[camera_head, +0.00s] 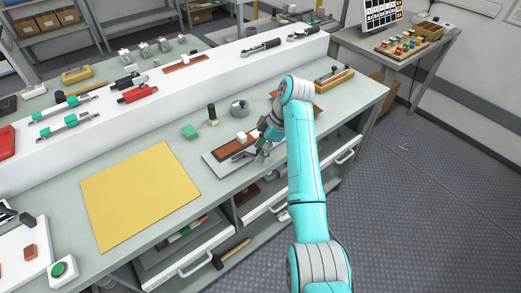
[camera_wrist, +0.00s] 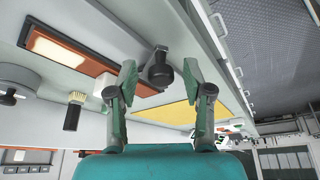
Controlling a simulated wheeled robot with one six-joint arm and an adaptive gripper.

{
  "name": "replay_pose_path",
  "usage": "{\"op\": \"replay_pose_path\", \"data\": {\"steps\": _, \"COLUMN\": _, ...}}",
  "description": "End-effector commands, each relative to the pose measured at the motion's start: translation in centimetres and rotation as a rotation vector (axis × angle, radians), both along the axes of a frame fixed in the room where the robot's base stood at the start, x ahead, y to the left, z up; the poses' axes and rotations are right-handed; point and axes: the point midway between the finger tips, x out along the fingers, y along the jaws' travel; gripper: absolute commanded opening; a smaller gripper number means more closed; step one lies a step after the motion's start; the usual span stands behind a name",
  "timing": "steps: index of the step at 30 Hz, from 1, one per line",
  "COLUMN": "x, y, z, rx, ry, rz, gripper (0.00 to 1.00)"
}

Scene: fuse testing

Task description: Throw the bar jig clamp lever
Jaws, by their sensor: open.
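The bar jig is a pale grey plate (camera_head: 214,168) near the front edge of the bench, carrying a reddish-brown bar with a white block (camera_head: 242,137). The clamp lever, a dark knob on a short metal arm (camera_wrist: 160,72), shows between my two fingers in the wrist view. My gripper (camera_wrist: 159,74) is open, with a finger on each side of the knob. Contact cannot be told.
A yellow mat (camera_head: 140,190) lies to the left. A raised white shelf (camera_head: 200,76) runs behind; open drawers (camera_head: 190,255) jut out below the bench.

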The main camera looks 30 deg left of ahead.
Motion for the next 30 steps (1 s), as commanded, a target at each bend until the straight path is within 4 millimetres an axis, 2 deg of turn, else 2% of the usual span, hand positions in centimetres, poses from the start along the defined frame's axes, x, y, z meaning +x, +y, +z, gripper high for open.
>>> {"op": "replay_pose_path", "data": {"steps": 2, "x": 0.4, "y": -0.4, "z": 0.8, "rx": 0.001, "ry": -0.002, "rz": -0.002, "gripper": 0.51}}
{"op": "replay_pose_path", "data": {"steps": 12, "x": 4.1, "y": -6.3, "z": 0.6, "rx": 0.001, "ry": -0.001, "rz": -0.004, "gripper": 0.51}}
{"op": "replay_pose_path", "data": {"steps": 18, "x": 5.7, "y": -9.0, "z": 0.7, "rx": 0.001, "ry": -0.001, "rz": -0.003, "gripper": 0.51}}
{"op": "replay_pose_path", "data": {"steps": 24, "x": 6.5, "y": -10.2, "z": 0.6, "rx": 0.000, "ry": 0.000, "rz": -0.001, "gripper": 0.51}}
{"op": "replay_pose_path", "data": {"steps": 30, "x": 6.6, "y": -10.4, "z": 0.6, "rx": 0.000, "ry": -0.001, "rz": 0.000, "gripper": 0.51}}
